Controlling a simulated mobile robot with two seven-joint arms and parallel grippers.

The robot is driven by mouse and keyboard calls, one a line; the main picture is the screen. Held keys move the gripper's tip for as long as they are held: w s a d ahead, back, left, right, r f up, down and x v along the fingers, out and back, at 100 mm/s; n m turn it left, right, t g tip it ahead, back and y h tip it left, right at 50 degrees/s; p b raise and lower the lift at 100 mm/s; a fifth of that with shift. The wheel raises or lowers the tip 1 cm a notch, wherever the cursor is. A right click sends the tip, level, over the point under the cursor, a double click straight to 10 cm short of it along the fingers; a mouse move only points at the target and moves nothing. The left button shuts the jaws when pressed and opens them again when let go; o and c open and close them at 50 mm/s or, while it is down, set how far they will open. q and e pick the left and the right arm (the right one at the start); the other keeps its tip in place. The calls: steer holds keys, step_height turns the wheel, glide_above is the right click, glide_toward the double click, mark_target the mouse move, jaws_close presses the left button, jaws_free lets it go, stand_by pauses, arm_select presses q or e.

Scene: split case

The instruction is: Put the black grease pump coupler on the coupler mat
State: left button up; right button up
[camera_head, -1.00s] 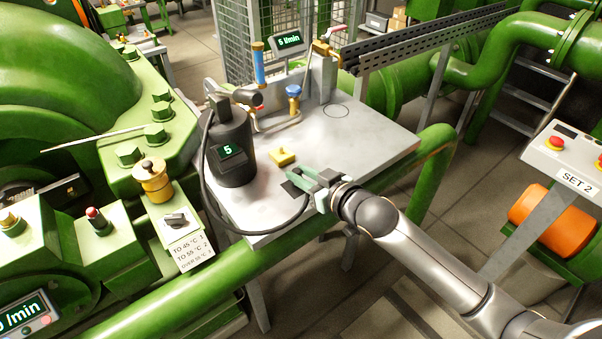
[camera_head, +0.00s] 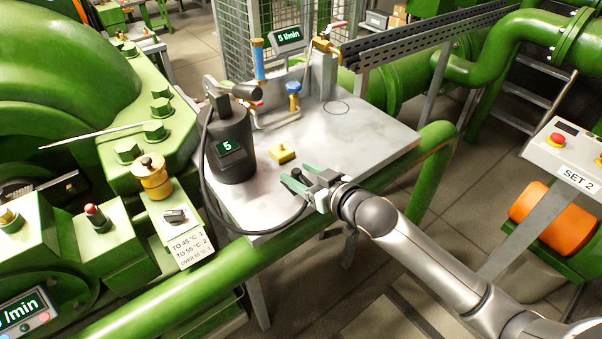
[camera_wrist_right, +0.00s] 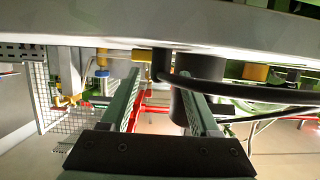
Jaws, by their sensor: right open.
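The black grease pump coupler (camera_head: 297,176) is at the end of a black hose, in front of the pump on the grey table. In the right wrist view the coupler (camera_wrist_right: 161,66) shows beyond the spread fingers (camera_wrist_right: 162,100). My left gripper is not in view.
The black grease pump (camera_head: 232,150) stands on the table (camera_head: 370,140) to the left, its hose (camera_head: 222,212) looping over the front edge. Blue-topped fittings (camera_head: 293,95) stand at the back. The table's right side is clear.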

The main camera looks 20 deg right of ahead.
steer(key=v, duration=1.2)
steer(key=shift+s, duration=0.2)
steer(key=shift+d+r, duration=0.1)
steer(key=shift+r, duration=0.05)
steer(key=s+a+f+g+h, duration=0.1)
steer(key=s+f, duration=0.3)
steer(key=f, duration=0.5)
steer(key=s+a+f+m+g, duration=0.1)
steer(key=s+f+g, duration=0.1)
steer(key=s+f, duration=0.3)
steer(key=s+a+f+m+g+h, duration=0.1)
steer(key=s+f, duration=0.4)
steer(key=f, duration=0.8)
steer(key=shift+f+h, duration=0.25)
steer(key=shift+h, duration=0.05)
steer(key=shift+s, duration=0.1)
